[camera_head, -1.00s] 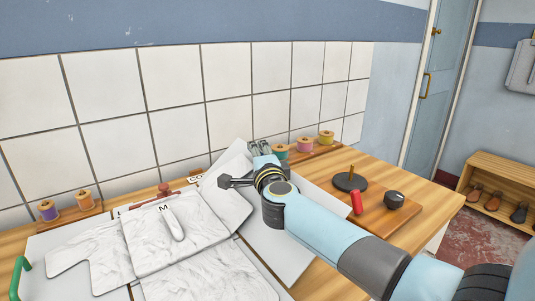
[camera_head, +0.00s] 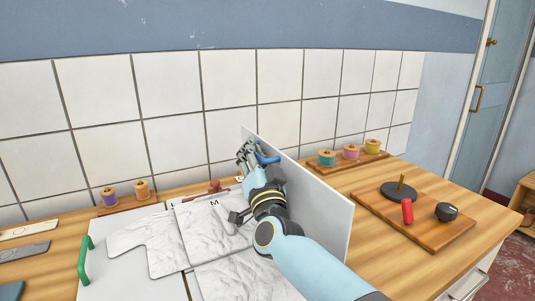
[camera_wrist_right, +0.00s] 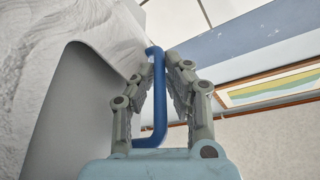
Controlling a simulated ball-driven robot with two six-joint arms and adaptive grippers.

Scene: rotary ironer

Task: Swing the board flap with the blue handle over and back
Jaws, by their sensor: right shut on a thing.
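The white board flap (camera_head: 322,208) stands up on edge on the table, its broad right face showing in the head view. Its blue handle (camera_head: 268,159) is at the upper far part of the flap. My right gripper (camera_head: 250,153) is shut on the blue handle, which runs between its fingers in the right wrist view (camera_wrist_right: 158,95). A white shirt (camera_head: 150,245) lies on the board left of the flap. In the right wrist view, white cloth (camera_wrist_right: 95,45) hangs along the flap's side. My left gripper is not in view.
A green handle (camera_head: 83,261) is on the left side of the board. A wooden tray (camera_head: 420,222) with a dark spindle base, a red piece and a dark knob stands right of the flap. Thread spools (camera_head: 350,152) line the wall. The tiled wall (camera_head: 230,125) is close behind.

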